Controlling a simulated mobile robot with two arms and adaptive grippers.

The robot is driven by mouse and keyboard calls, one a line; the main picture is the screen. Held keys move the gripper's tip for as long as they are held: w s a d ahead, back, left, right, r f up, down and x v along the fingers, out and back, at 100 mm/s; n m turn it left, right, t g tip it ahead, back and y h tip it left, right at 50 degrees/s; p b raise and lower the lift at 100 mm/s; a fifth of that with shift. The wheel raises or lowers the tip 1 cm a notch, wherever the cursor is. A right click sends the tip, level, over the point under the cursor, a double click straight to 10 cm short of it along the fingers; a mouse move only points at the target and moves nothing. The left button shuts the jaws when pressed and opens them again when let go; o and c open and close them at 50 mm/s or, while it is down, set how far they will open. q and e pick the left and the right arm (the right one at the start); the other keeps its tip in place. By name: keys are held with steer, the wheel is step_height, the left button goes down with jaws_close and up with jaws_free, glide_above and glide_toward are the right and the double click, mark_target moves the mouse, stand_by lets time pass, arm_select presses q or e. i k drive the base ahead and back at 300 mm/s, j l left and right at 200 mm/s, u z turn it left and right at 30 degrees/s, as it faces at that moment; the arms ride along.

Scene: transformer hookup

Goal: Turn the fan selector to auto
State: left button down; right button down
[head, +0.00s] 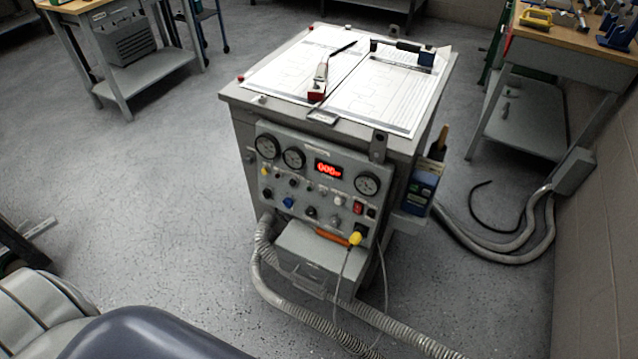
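A grey transformer cabinet (243,125) stands in the middle of the head view. Its front control panel (350,163) carries round gauges, a lit red display (328,169), and rows of small knobs and switches. Among them are a blue knob (288,202), a black knob (310,212) and a red rocker switch (358,207). The lettering is too small to read, so I cannot tell which control is the fan selector or where it points. Neither of my grippers is in view; part of my own body shows at the lower left.
Papers (378,98) and tools lie on the cabinet top. A grey box (305,250) juts out below the panel, with a yellow plug (355,238) and cables beside it. Ribbed hoses (275,290) run along the floor. A workbench (575,60) stands at right.

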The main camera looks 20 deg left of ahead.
mark_target(266, 193)
steer(key=u, duration=1.15)
